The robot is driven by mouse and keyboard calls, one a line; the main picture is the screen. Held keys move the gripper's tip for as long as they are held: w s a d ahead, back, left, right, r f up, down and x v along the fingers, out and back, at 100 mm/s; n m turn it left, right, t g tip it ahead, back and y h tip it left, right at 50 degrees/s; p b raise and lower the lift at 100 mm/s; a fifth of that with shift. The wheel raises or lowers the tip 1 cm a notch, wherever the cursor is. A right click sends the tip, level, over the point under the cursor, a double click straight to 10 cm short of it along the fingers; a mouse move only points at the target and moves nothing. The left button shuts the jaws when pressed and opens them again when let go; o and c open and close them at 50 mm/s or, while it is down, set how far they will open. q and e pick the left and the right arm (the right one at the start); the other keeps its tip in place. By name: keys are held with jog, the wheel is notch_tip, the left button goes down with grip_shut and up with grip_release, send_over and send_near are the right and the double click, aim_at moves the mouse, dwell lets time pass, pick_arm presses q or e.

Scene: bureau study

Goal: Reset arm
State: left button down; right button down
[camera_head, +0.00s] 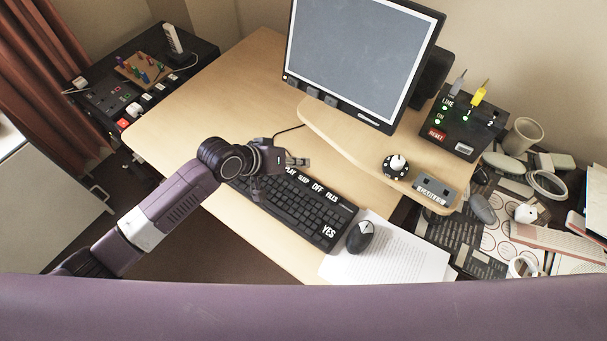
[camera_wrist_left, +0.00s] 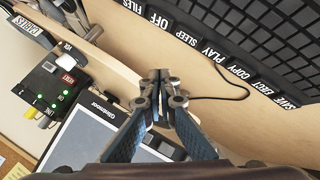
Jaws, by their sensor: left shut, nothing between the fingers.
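My left gripper (camera_head: 300,162) is shut and empty, held above the far left end of the black keyboard (camera_head: 325,218) on the desk. In the left wrist view the gripper's blue-padded fingers (camera_wrist_left: 158,90) meet at the tips, with the keyboard (camera_wrist_left: 270,40) beyond them at the upper right. My purple left arm comes in from the left. My right gripper is in neither view.
A monitor (camera_head: 350,60) stands on the raised shelf (camera_head: 350,145) behind the keyboard. A switch box (camera_head: 460,122) with yellow plug and a cup (camera_head: 522,136) are at right. The desk's left part (camera_head: 200,100) is clear.

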pick_arm(q)
jog(key=shift+f, duration=0.1)
dwell(0.7)
jog(key=shift+s+d, duration=0.1)
jog(key=shift+s, duration=0.2)
jog(key=s, duration=0.3)
jog(key=shift+s+d+f+m, duration=0.15)
jog(key=shift+s+d+m, duration=0.15)
jog(key=shift+s+m, duration=0.1)
jog(key=shift+m+y, duration=0.3)
jog(key=shift+y, duration=0.2)
jog(key=s, duration=0.1)
jog(key=s+a, duration=0.1)
jog(key=s, duration=0.1)
jog(key=s+a, duration=0.1)
jog(key=shift+s, duration=0.4)
jog(key=s+a+n+g+y, duration=0.15)
jog(key=s+a+y, duration=0.45)
jog(key=s+a, duration=1.15)
notch_tip(320, 180, down, 27)
jog(key=s+a+g, duration=0.1)
jog(key=g, duration=0.1)
jog(key=s+a+f, duration=0.3)
jog(key=s+f, duration=1.2)
jog(key=s, duration=0.1)
jog(key=shift+s+m+g, duration=0.35)
jog(key=shift+s+g, duration=0.05)
jog(key=shift+g, duration=0.05)
